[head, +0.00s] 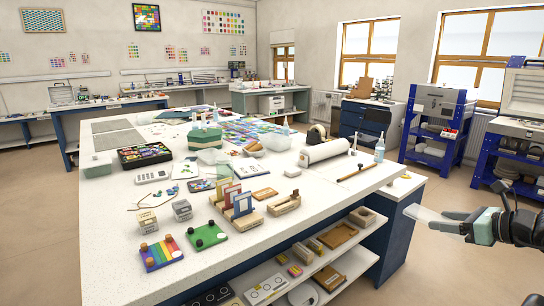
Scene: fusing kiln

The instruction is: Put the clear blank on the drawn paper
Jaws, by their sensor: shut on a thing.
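My gripper (458,222) is at the right, off the side of the big white worktable. It is shut on a pale, see-through flat piece, the clear blank (426,217), which sticks out to the left from the fingertips, clear of the table. White sheets lie among the glass pieces on the table. One sheet with marks (185,169) lies left of the middle and may be the drawn paper. I cannot make out its drawing at this size.
The worktable (330,208) has a bare strip along its near right edge. Blue kiln stands (436,130) are behind; floor between is free.

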